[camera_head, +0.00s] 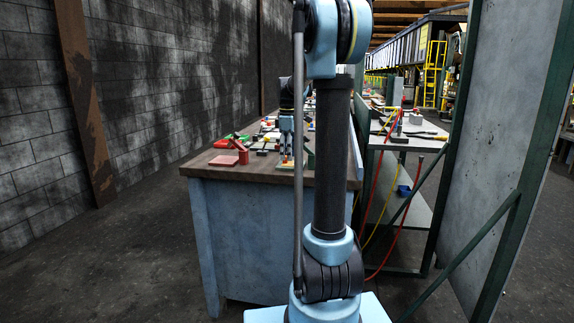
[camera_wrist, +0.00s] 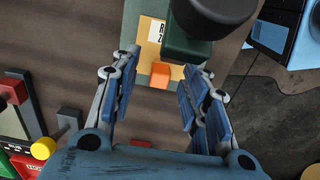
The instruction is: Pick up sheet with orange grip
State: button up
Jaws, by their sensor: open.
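The orange grip (camera_wrist: 160,75) is a small orange block in the wrist view, at the near edge of a flat sheet (camera_wrist: 138,18). No contact between the pads and the grip is visible. In the head view my gripper (camera_head: 286,153) is small, low over the near end of the workbench, and the sheet is hard to make out there.
A dark green block with a black round top (camera_wrist: 208,14) stands over the sheet, close to the right finger. Items with red (camera_wrist: 13,91) and yellow (camera_wrist: 43,148) knobs lie at left. The wooden workbench (camera_head: 215,170) ends at right in the wrist view. A grey panel (camera_head: 520,120) stands right.

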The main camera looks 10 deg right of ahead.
jog(key=shift+f, duration=0.95)
grip_shut()
jog(key=shift+r, duration=0.1)
